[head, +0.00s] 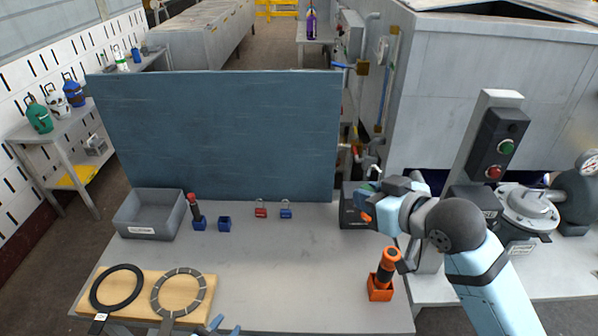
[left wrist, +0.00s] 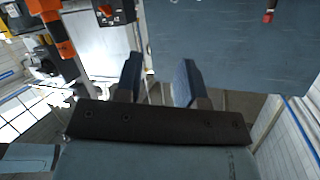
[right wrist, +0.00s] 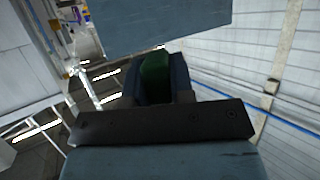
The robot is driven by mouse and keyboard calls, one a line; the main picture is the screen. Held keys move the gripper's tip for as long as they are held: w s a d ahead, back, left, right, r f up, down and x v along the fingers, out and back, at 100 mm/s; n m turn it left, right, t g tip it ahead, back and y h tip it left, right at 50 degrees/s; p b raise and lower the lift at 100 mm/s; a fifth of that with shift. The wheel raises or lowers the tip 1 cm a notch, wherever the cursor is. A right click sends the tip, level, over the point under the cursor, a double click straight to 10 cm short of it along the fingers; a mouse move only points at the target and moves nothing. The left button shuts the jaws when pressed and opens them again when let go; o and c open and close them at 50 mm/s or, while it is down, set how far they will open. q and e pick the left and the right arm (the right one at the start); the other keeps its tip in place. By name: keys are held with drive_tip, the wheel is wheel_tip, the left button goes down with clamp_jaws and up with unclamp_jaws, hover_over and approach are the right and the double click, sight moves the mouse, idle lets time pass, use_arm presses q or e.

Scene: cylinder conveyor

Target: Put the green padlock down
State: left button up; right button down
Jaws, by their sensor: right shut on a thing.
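The green padlock (right wrist: 155,77) is between the fingers of my right gripper (right wrist: 160,80) in the right wrist view, and only its green body shows. In the head view my right gripper (head: 370,198) is at the right back of the table, in front of or over a dark box (head: 352,216). A bit of green shows there, mostly hidden by the gripper; I cannot tell its height over the box. A red padlock (head: 261,212) and a blue padlock (head: 286,212) stand on the table near the panel. My left gripper (left wrist: 158,82) is open and empty, low at the table's front edge.
A grey bin (head: 135,216), a red-topped tool (head: 195,208) in a blue holder and another blue holder (head: 224,223) are at left. A wooden board (head: 140,301) with two rings lies front left. An orange tool (head: 387,262) stands front right. The table's middle (head: 290,265) is clear.

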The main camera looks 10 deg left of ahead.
use_arm(q)
drive_tip(key=w+d+r+m+t+h, duration=0.3)
drive_tip(key=w+r+m+t+h, duration=0.15)
drive_tip(key=w+r+m, duration=0.7)
use_arm(e)
drive_tip(key=shift+w, duration=0.1)
use_arm(q)
drive_tip(key=w+d+r+m+g+h, duration=0.1)
drive_tip(key=d+r+m+g+h, duration=0.55)
drive_tip(key=r+m, duration=0.8)
drive_tip(key=w+d+r+m+g+h, duration=0.1)
drive_tip(key=d+r+m+g+h, duration=0.3)
drive_tip(key=r+m+g, duration=1.1)
drive_tip(key=d+f+m+t, duration=0.1)
drive_tip(key=d+f+m, duration=0.1)
drive_tip(key=d, duration=0.2)
drive_tip(key=d+f+m+t, duration=0.2)
drive_tip(key=d, duration=0.2)
drive_tip(key=w+d+f+m+t, duration=0.1)
drive_tip(key=d+f+m, duration=0.1)
drive_tip(key=d, duration=0.2)
drive_tip(key=shift+t, duration=0.3)
